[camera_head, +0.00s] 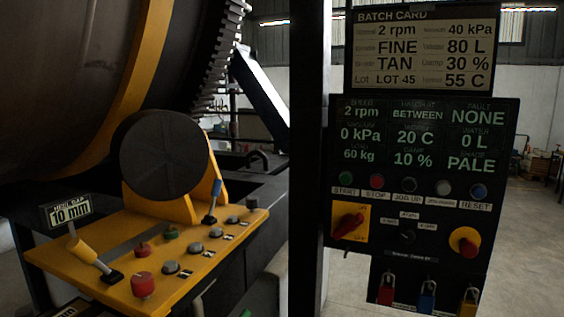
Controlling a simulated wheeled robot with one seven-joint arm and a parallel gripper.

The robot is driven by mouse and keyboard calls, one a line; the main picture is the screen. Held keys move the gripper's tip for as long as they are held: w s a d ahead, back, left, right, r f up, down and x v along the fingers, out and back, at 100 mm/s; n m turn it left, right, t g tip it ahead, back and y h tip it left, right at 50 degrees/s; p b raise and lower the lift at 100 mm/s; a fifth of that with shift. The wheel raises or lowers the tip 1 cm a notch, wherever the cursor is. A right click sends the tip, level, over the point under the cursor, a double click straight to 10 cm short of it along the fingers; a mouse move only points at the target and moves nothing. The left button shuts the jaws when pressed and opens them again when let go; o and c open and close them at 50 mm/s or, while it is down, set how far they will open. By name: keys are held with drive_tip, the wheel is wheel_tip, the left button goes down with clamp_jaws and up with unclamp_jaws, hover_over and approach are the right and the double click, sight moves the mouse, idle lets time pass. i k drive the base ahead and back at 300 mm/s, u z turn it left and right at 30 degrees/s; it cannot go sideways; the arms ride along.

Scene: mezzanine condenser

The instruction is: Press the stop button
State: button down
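The stop button (376,181) is a small round red button in the row under the display on the dark control panel (338,240). A label reading STOP sits just below it. A green button (345,179) labelled START is to its left, and a dark button (410,184) is to its right. Nothing covers the stop button, and I cannot tell whether it is pressed in. The display (425,135) shows 2 rpm, hatch BETWEEN and fault NONE. My gripper is not in view.
A dark post (308,150) stands just left of the panel. A red rotary switch (348,225), a red knob on yellow (465,241) and several padlocks (427,296) are below the buttons. A yellow console (75,262) with levers and knobs is at left, below a large drum (70,80).

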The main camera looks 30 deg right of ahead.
sight(376, 182)
drive_tip(key=z, duration=1.55)
